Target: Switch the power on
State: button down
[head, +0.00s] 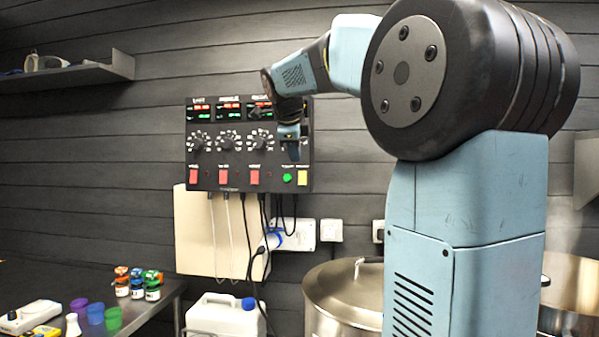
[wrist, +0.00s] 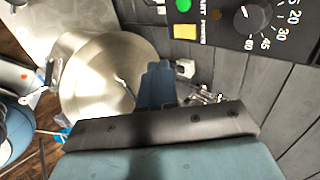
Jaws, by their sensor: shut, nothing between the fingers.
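A black control panel (head: 248,185) hangs on the dark plank wall, with displays on top, a row of dials and a bottom row of switches. Three red rocker switches (head: 224,177) sit at lower left. A round green button (head: 287,178) and a yellow switch (head: 302,177) sit at lower right. In the wrist view the green button (wrist: 183,5) and yellow switch (wrist: 185,32) show at top; a label by the yellow switch seems to read "POWER". My gripper (head: 291,156) is shut and empty, in front of the right dial, above the green button. Its fingers (wrist: 157,85) hide part of the panel in the head view.
Cables hang below the panel towards a white wall socket (head: 293,235). A steel kettle (head: 343,295) and a white canister (head: 226,316) stand below. A dark table (head: 60,280) at left holds jars and cups. A shelf (head: 70,75) juts out at upper left.

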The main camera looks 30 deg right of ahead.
aim_at(300, 178)
jog(key=x, duration=0.8)
jog(key=w+r+x, duration=0.1)
jog(key=x, duration=0.3)
jog(key=shift+d+r, duration=0.15)
jog(key=shift+d, duration=0.15)
jog(key=shift+w+d, duration=0.35)
jog(key=shift+w, duration=0.25)
